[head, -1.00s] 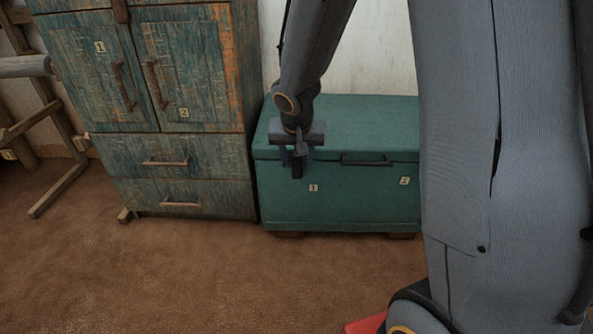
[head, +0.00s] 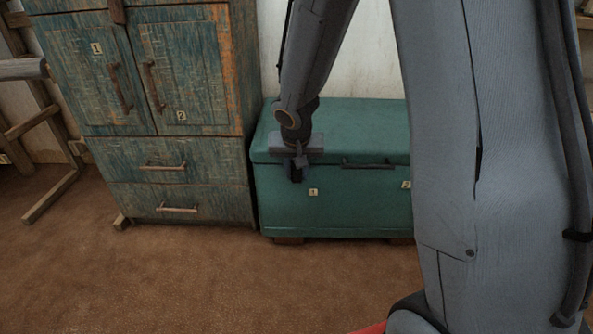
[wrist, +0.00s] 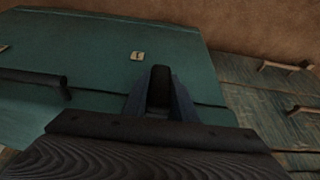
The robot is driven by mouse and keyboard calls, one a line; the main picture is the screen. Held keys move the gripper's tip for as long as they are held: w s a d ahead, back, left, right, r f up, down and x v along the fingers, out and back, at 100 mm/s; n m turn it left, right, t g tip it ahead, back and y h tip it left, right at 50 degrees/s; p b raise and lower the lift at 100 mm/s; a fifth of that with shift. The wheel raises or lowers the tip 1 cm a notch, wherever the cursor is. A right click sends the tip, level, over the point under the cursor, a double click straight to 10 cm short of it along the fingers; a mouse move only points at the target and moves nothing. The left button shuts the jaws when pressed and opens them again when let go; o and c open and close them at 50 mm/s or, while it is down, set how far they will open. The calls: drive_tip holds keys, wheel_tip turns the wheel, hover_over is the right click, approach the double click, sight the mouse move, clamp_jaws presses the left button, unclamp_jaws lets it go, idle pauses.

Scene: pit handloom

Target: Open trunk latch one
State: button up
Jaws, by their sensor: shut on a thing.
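The green trunk (head: 350,210) stands against the wall with its lid (head: 365,125) down. A plate marked 1 (head: 313,192) is on its front, just right of my gripper; it also shows in the wrist view (wrist: 138,56). My gripper (head: 297,164) is at the left part of the trunk front, near the lid seam, shut on the dark trunk latch one (head: 295,175). In the wrist view the latch (wrist: 160,82) sticks out between the fingers (wrist: 160,103). The gripper hides the latch's upper part. A second number plate (head: 406,184) is at the right, partly hidden by my arm.
A dark handle (head: 368,164) lies along the trunk's lid edge, right of my gripper. A worn blue-green cabinet (head: 195,160) with doors and drawers stands close on the left. The brown floor (head: 190,280) in front is clear.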

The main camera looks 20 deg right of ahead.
sight(294, 166)
drive_tip(key=shift+w+a+f+b, duration=0.1)
drive_tip(key=shift+f+b, duration=0.05)
drive_tip(key=shift+b, duration=0.5)
drive_tip(key=shift+h+b, duration=0.3)
drive_tip(key=shift+b, duration=0.2)
drive_tip(key=shift+a+b, duration=0.1)
drive_tip(key=shift+b, duration=0.6)
drive_tip(key=shift+h+b, duration=0.3)
drive_tip(key=shift+h, duration=0.1)
drive_tip(key=o, duration=1)
drive_tip(key=shift+o, duration=0.2)
drive_tip(key=shift+r, duration=0.2)
drive_tip(key=shift+p+v, duration=2.15)
drive_tip(key=shift+v, duration=1.75)
